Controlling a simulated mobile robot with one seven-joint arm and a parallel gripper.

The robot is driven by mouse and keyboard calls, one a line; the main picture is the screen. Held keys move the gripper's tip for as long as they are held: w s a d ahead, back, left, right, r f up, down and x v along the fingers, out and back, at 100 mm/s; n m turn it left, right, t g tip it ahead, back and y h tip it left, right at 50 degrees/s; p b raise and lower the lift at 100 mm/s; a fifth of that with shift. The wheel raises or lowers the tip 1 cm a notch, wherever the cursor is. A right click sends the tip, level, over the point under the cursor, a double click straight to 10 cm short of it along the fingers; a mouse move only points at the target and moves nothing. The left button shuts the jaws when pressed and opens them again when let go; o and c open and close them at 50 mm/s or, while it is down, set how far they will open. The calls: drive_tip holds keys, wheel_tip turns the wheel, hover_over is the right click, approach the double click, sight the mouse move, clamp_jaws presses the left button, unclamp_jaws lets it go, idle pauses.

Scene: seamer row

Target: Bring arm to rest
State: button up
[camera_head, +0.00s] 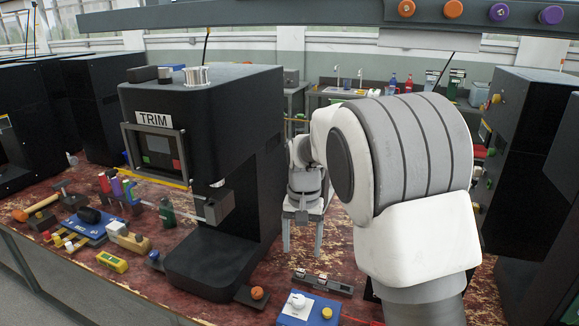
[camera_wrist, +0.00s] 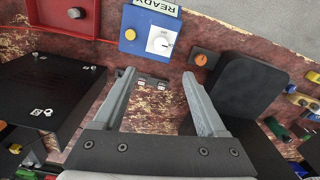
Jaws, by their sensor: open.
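My arm rises at the right of the head view, its white and grey links bent over the bench. My gripper (camera_head: 303,235) points down over the worn red bench top (camera_head: 340,262), just right of the black TRIM machine (camera_head: 222,130). In the wrist view my gripper (camera_wrist: 157,76) shows two grey fingers spread apart. Nothing is between them but bench surface and a small dark fixture (camera_wrist: 150,80) lying beyond the tips. Whether the fingertips touch the bench cannot be told.
A blue control box (camera_head: 308,309) with a white knob stands at the bench's front edge. An orange button (camera_head: 257,293) sits beside it. Tools and bottles (camera_head: 110,190) crowd the left. Another black machine (camera_head: 520,150) stands at right. An overhead rail (camera_head: 300,12) crosses the top.

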drive_tip(key=s+d+r+n+t, duration=0.1)
drive_tip(key=s+d+r, duration=0.2)
drive_tip(key=s+r, duration=0.3)
drive_tip(key=s+d+r+t, duration=0.2)
drive_tip(key=s+d+r, duration=0.1)
drive_tip(key=s, duration=0.4)
drive_tip(key=s+d+r+n+t, duration=0.1)
drive_tip(key=s+d+r, duration=0.2)
drive_tip(key=s+r, duration=0.3)
drive_tip(key=s+d+f+t, duration=0.1)
drive_tip(key=s+f, duration=0.1)
drive_tip(key=s, duration=0.6)
drive_tip(key=shift+f+p, duration=0.25)
drive_tip(key=shift+p, duration=0.2)
